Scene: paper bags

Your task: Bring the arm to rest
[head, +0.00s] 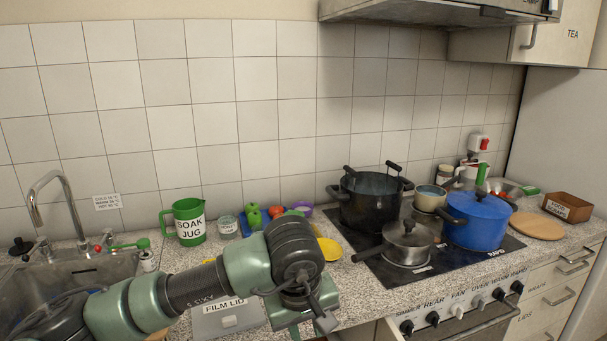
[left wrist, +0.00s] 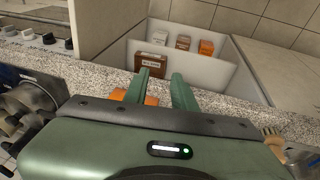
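My left arm reaches in from the left in the head view, over the front of the counter. Its gripper (head: 318,318) is at the bottom middle, pointing down past the counter's front edge. In the left wrist view the two green fingers of my left gripper (left wrist: 164,90) stand apart, with speckled countertop showing between them. I see nothing held between them. An orange thing (left wrist: 118,95) shows partly behind the fingers; I cannot tell what it is. My right gripper is in neither view.
A hob with a black pot (head: 370,205), a lidded saucepan (head: 408,243) and a blue pot (head: 476,222) is to the right. A green jug (head: 188,222) stands behind the arm. An open white compartment (left wrist: 185,68) holds several small boxes.

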